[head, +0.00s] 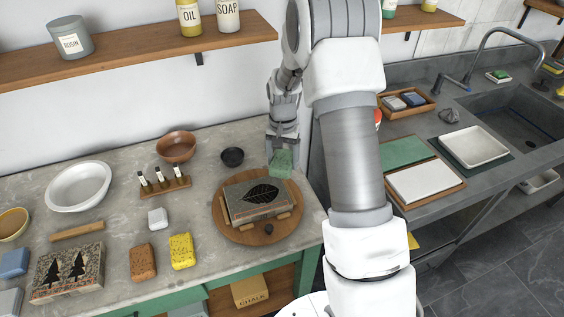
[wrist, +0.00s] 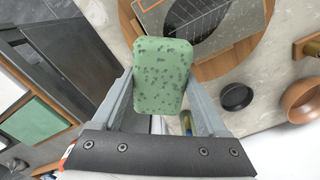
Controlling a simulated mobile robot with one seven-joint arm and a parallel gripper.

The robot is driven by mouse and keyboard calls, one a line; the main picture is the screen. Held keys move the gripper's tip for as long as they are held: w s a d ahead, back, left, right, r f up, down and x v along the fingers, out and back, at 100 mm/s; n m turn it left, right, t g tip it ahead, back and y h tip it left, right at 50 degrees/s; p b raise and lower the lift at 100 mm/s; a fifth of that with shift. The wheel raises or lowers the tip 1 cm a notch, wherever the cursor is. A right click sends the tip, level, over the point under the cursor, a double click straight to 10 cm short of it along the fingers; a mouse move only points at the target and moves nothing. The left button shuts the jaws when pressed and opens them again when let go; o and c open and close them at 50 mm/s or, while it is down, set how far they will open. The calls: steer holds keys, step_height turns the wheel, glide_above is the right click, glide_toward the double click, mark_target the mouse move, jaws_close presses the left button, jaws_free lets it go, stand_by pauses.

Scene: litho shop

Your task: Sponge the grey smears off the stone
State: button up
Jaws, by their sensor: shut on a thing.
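My gripper (head: 283,146) is shut on a green speckled sponge (head: 281,163). In the wrist view the sponge (wrist: 161,76) sits between the two fingers. The stone (head: 256,198) is a grey block with a black leaf drawing on its top face. It lies on a round wooden board (head: 228,235), with wooden pieces along its sides. The sponge is near the stone's back right corner; I cannot tell whether it touches. In the wrist view the stone (wrist: 215,18) is partly hidden behind the sponge. I cannot make out the grey smears clearly.
A small black bowl (head: 232,156) and a brown bowl (head: 176,146) stand behind the board. A bottle rack (head: 166,187), a yellow sponge (head: 181,251), a brown sponge (head: 143,262) and another stone with trees (head: 68,273) are to the left. A wooden shelf (head: 130,54) hangs above.

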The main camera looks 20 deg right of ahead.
steer(key=shift+r+p, duration=0.4)
steer(key=shift+r, duration=0.55)
